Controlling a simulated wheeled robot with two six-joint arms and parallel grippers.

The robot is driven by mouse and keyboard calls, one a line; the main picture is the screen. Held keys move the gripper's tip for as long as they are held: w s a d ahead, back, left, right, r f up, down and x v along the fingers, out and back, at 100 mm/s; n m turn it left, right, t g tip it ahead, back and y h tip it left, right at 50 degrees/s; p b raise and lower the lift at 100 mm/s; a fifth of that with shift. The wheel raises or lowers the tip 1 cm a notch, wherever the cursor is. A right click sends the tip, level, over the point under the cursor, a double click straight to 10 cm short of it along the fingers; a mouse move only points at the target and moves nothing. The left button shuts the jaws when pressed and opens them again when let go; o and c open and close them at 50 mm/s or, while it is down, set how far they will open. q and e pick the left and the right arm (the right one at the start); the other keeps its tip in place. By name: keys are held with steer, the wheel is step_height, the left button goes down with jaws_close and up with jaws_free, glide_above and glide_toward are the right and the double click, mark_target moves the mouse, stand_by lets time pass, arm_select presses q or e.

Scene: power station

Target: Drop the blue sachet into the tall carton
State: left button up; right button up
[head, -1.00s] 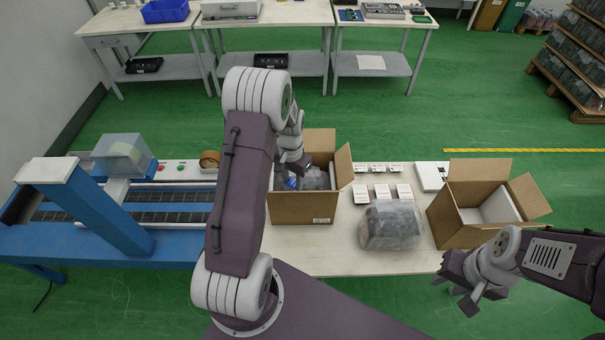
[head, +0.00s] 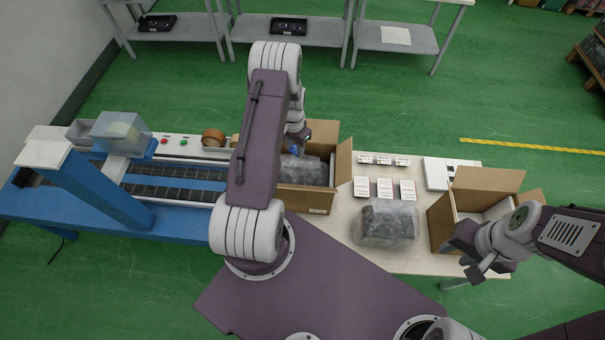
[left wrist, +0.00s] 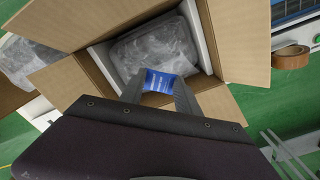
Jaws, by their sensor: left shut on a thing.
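My left gripper (head: 297,142) is shut on the blue sachet (left wrist: 159,82), which shows between its fingertips in the left wrist view. A bit of the sachet's blue also shows in the head view (head: 294,150). The gripper is at the left-hand open carton (head: 306,201), close to its rim. A clear-wrapped grey bundle (head: 304,170) lies inside that carton. A second open carton (head: 440,224) stands at the table's right end. I cannot tell which carton is the taller. My right gripper (head: 468,262) is empty, its fingers apart, at the front of the right carton.
Another wrapped grey bundle (head: 386,223) lies on the table between the cartons, with several white cards (head: 384,188) behind it. A blue conveyor bench (head: 100,205) with tape rolls (head: 213,137) stands to the left. Carton flaps stick outward.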

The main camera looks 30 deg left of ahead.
arm_select(q)
steer(key=shift+f, duration=0.3)
steer(key=f+b, duration=0.2)
steer(key=f, duration=0.1)
steer(key=f+b, duration=0.2)
steer(key=shift+w, duration=0.35)
steer(key=shift+s+f, duration=0.15)
steer(key=shift+f, duration=0.15)
steer(key=o, duration=1.4)
steer(key=shift+c, duration=0.2)
steer(key=shift+r, duration=0.1)
